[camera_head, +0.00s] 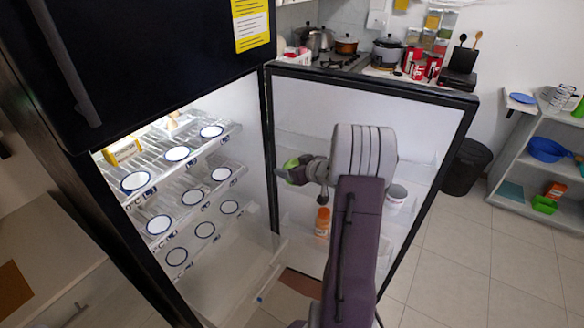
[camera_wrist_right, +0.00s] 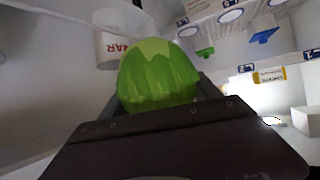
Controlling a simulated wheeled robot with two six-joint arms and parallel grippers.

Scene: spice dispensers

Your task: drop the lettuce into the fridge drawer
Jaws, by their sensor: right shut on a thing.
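The lettuce (camera_wrist_right: 157,75) is a light and dark green rounded thing held between the fingers of my right gripper in the right wrist view. My right gripper is shut on the lettuce, in the air. A clear drawer (camera_head: 262,296) seems to stick out low at the fridge's bottom, below the lettuce; its inside is hard to make out. My left gripper is not in view.
The open fridge door (camera_head: 470,100) stands to the right, with an orange-brown jar (camera_head: 323,222) and a white tub (camera_head: 396,196) on its shelves. A yellow box (camera_head: 122,149) sits on the top shelf.

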